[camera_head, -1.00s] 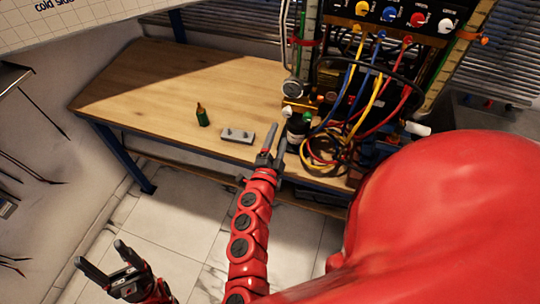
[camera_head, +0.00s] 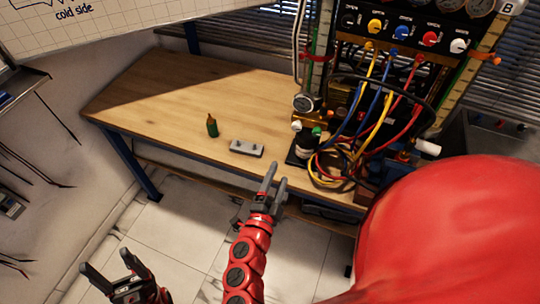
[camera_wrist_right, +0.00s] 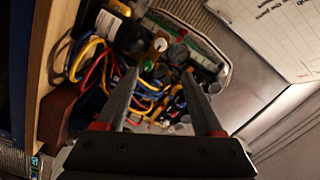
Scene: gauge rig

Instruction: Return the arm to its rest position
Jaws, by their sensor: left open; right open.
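My right arm reaches up from the bottom of the head view. Its gripper (camera_head: 276,174) is open and empty, with its fingertips by the front edge of the wooden bench (camera_head: 160,105). In the right wrist view the two fingers (camera_wrist_right: 160,74) stand apart, with nothing held between them. My left gripper (camera_head: 106,261) is open and empty at the lower left, over the tiled floor.
The gauge rig (camera_head: 403,36), with coiled coloured hoses (camera_head: 340,165), stands at the right. Bare floor (camera_head: 175,230) lies before the bench.

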